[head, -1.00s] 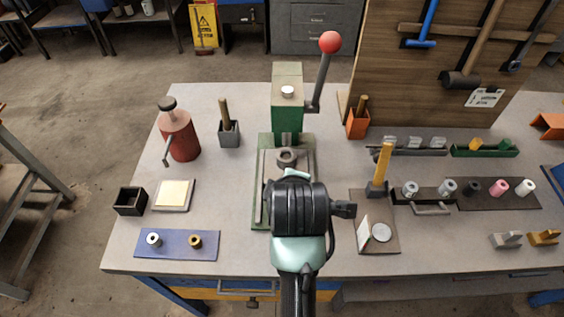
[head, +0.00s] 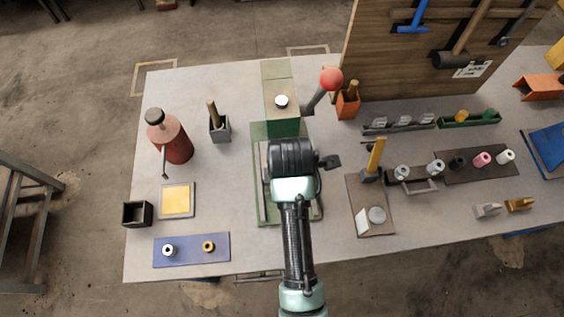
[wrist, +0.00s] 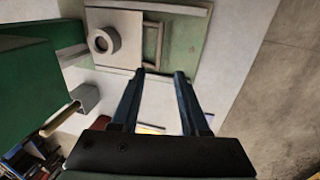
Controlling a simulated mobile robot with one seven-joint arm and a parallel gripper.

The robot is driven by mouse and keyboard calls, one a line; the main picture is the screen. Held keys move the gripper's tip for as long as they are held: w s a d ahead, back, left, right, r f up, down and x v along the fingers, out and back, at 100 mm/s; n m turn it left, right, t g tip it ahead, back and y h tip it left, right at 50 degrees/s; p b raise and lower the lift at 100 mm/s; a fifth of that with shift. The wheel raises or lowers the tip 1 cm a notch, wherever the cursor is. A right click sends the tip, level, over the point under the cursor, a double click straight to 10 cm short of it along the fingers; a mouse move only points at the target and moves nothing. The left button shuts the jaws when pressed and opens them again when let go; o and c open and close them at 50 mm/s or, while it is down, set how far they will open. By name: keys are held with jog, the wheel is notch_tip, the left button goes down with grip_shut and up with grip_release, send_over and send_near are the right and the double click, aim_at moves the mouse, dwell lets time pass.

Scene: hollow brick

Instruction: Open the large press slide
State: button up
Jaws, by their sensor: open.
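The green press (head: 281,110) with a red-knobbed lever (head: 331,79) stands at the back middle of the bench in the head view. Its green base (head: 263,213) reaches forward under my arm. In the wrist view the pale slide plate (wrist: 120,25) lies on the green base, with a round collar (wrist: 103,41) and a bracket-like handle (wrist: 153,44). My gripper (wrist: 163,74) is open and empty. Its fingertips appear just below the handle in the picture, and I cannot tell whether they touch it. In the head view my wrist hides the fingers, the collar and the handle.
The press column (wrist: 35,80) fills the left of the wrist view. A red can (head: 173,142) and a grey holder (head: 220,129) stand left of the press.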

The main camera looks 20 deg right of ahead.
jog(key=f, duration=0.3)
jog(key=w+f, duration=0.1)
jog(key=f, duration=0.2)
jog(key=w+f, duration=0.1)
jog(key=f, duration=0.2)
jog(key=shift+d+f, duration=0.2)
jog(key=shift+d, duration=0.05)
grip_shut()
dwell(1.0)
